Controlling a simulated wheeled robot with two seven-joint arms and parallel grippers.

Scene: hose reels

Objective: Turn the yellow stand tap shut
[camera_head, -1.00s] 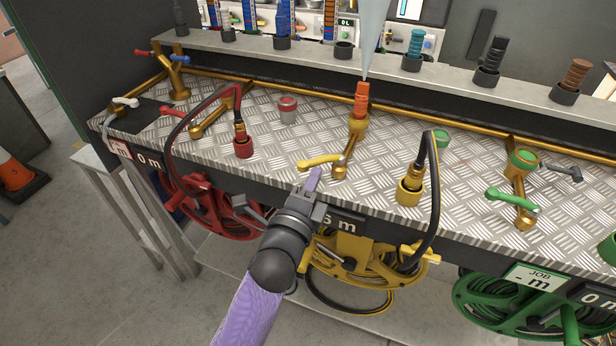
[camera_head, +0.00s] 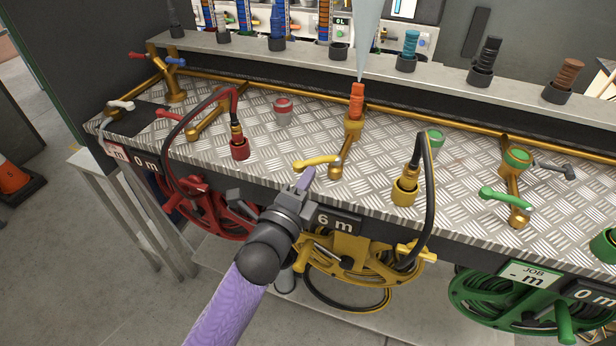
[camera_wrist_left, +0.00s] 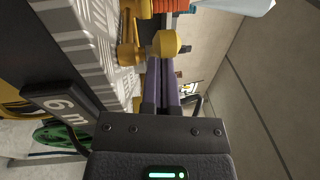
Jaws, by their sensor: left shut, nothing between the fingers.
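The yellow stand tap's yellow lever (camera_head: 317,162) points left from its brass body (camera_head: 337,168) on the bench. A brass pipe joins it to an orange nozzle (camera_head: 356,100), from which a pale jet of water (camera_head: 367,40) rises. My left gripper (camera_head: 309,173) is shut and empty, its purple fingertips just in front of the lever. In the left wrist view the shut fingers (camera_wrist_left: 164,66) end close to the lever's rounded yellow end (camera_wrist_left: 167,43); I cannot tell whether they touch. My right gripper is out of view.
A yellow hose end stands in its holder (camera_head: 405,190) to the right, its black hose arching over the edge. A red lever (camera_head: 169,113) is left, a green lever (camera_head: 500,195) right. The yellow reel (camera_head: 345,262) and a "6 m" sign (camera_head: 334,222) sit below the front edge.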

